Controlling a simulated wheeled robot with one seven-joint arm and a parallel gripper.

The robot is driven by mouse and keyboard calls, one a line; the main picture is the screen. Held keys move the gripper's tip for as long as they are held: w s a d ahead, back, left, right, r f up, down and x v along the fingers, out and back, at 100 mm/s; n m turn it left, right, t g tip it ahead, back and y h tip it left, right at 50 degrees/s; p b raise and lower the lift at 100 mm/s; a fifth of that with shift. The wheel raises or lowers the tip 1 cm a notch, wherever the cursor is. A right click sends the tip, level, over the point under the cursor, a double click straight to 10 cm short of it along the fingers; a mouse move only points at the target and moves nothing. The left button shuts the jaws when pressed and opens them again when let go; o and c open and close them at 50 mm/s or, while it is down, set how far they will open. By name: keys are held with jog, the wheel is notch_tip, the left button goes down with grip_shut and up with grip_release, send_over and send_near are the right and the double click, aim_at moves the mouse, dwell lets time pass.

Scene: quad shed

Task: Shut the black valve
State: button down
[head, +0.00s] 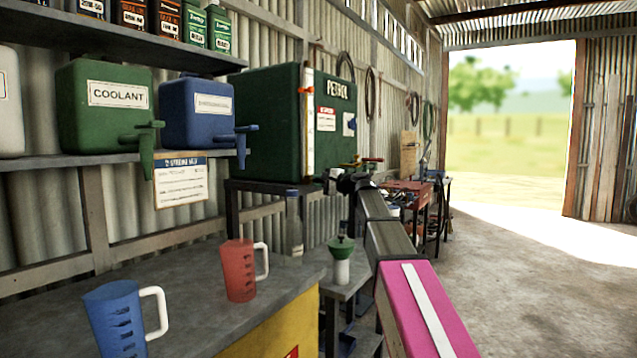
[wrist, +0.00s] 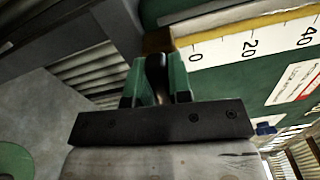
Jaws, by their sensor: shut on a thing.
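The green petrol tank (head: 270,120) stands on a dark stand in the head view, with a white level scale on its front; the scale also shows in the wrist view (wrist: 250,45). My gripper (wrist: 158,75) has its two green fingers closed around the black valve (wrist: 156,72), a dark lever just below a brass fitting (wrist: 158,40) near the scale's zero end. The fingers hide much of the lever, so its exact angle is unclear. In the head view my gripper (head: 331,180) is at the tank's lower front corner, where my wrist covers most of the valve.
A red-handled valve (head: 372,159) sits close behind my gripper. A green funnel (head: 341,245) on a pale bottle stands on a low stand below. A red jug (head: 239,270) and a blue jug (head: 115,318) stand on the left bench. Open floor lies to the right.

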jog(key=shift+f+n, duration=0.1)
jog(key=shift+n, duration=0.9)
jog(key=c, duration=1)
grip_release()
jog(key=shift+c, duration=0.2)
jog(key=v, duration=1.1)
